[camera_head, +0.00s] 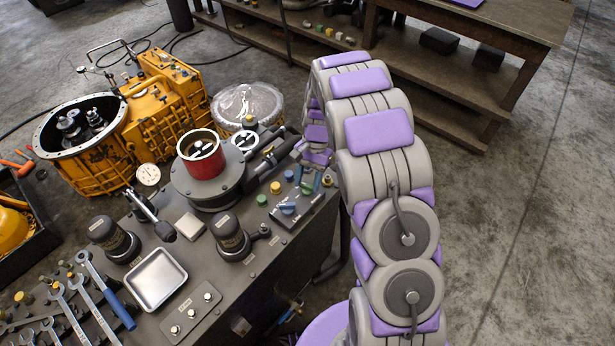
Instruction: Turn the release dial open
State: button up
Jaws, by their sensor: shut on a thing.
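A dark control panel (270,217) with several small coloured knobs sits on the right end of the workbench. A blue dial (288,208) with a bar-like handle lies near its middle. My gripper (308,182) comes down from the arm at the panel's far right end. Its fingers are shut on a small dial there, which I take to be the release dial. The fingers cover most of it, so its turn angle and markings cannot be read. Yellow and green knobs (275,187) stand just left of the fingers.
A red cylinder on a dark round fixture (208,187) stands left of the panel. Dark capped cylinders (229,236), a metal tray (156,279) and wrenches (69,310) lie on the bench. A yellow transmission housing (150,115) stands behind. Open floor (520,230) is to the right.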

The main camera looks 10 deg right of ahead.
jog(key=n+p, duration=0.1)
jog(key=n, duration=0.1)
jog(key=n+h+p, duration=0.1)
jog(key=n+g+h+p, duration=0.1)
jog(key=n, duration=0.1)
jog(key=shift+w+a+r+n, duration=0.15)
jog(key=shift+w+a+n, duration=0.05)
jog(key=shift+w+n, duration=0.1)
jog(key=n+h+p, duration=0.2)
jog(key=n, duration=0.3)
jog(key=shift+s+a+p, duration=0.1)
jog(key=shift+p, duration=0.3)
jog(key=shift+f, duration=0.2)
jog(key=o, duration=1.1)
jog(key=shift+c, duration=0.2)
jog(key=shift+r, duration=0.1)
